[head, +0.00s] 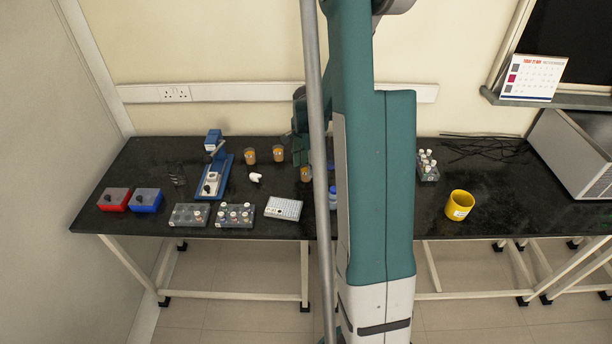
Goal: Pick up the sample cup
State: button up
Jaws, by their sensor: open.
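Three small orange-brown cups with pale labels stand on the black bench. One cup (250,155) is left of the middle, a second cup (278,154) is just right of it, and a third cup (305,174) is nearer and partly hidden by a grey pole. I cannot tell which one is the sample cup. My gripper (303,160) is low over the bench beside the pole, close to the third cup. It is open, and its fingertips are largely hidden. I cannot tell whether it touches that cup.
A blue stand (215,175), a small white object (255,177), a white tray (284,208) and tube racks (235,215) lie left. Red (115,200) and blue boxes (146,201) stand far left. A yellow mug (459,205) and another rack (428,168) stand right. My arm blocks the middle.

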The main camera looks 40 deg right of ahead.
jog(key=shift+d+f, duration=0.1)
jog(key=shift+f, duration=1.7)
jog(key=c, duration=1)
